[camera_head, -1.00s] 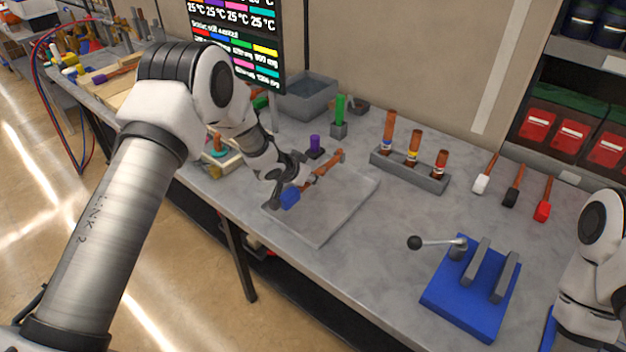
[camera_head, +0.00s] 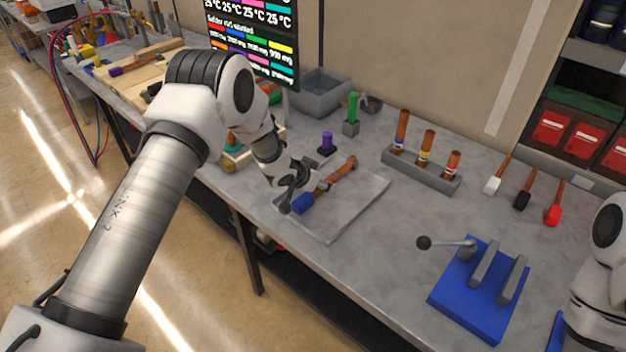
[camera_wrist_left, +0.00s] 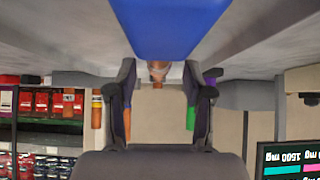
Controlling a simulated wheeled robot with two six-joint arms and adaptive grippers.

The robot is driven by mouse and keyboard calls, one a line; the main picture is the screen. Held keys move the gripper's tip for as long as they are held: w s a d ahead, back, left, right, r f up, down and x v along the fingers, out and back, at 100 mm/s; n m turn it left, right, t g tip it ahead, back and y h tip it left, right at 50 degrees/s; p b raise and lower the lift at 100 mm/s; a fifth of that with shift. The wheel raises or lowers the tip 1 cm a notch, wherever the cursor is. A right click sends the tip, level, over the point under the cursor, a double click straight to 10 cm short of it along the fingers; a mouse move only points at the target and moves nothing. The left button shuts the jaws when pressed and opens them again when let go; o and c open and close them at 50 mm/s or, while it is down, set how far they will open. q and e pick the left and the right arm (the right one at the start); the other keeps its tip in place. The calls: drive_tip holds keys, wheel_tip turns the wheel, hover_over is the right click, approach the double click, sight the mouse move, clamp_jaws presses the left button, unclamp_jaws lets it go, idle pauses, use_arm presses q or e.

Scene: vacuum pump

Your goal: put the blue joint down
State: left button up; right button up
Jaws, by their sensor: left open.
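The blue joint (camera_head: 304,203), a blue block with a copper pipe (camera_head: 342,175) running from it, lies on the grey square plate (camera_head: 345,222) on the bench. My left gripper (camera_head: 298,193) is at the joint's blue end, low over the plate, and partly hides it. In the left wrist view the blue end (camera_wrist_left: 170,25) fills the top middle, and the two fingers of my left gripper (camera_wrist_left: 160,95) stand apart with nothing gripped between them. Only part of my right arm shows at the right edge; its gripper is out of view.
A blue fixture (camera_head: 480,295) with a black-knobbed lever stands at the front right. Behind are a grey rack (camera_head: 420,172) of copper tubes, a green-topped piece (camera_head: 352,115), a purple-topped piece (camera_head: 327,143) and a grey bin (camera_head: 318,92). The bench between plate and fixture is clear.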

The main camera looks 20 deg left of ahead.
use_arm(q)
drive_tip(key=b+v, duration=0.2)
drive_tip(key=v, duration=0.8)
drive_tip(key=shift+s+r, duration=0.2)
drive_tip(key=shift+s, duration=0.1)
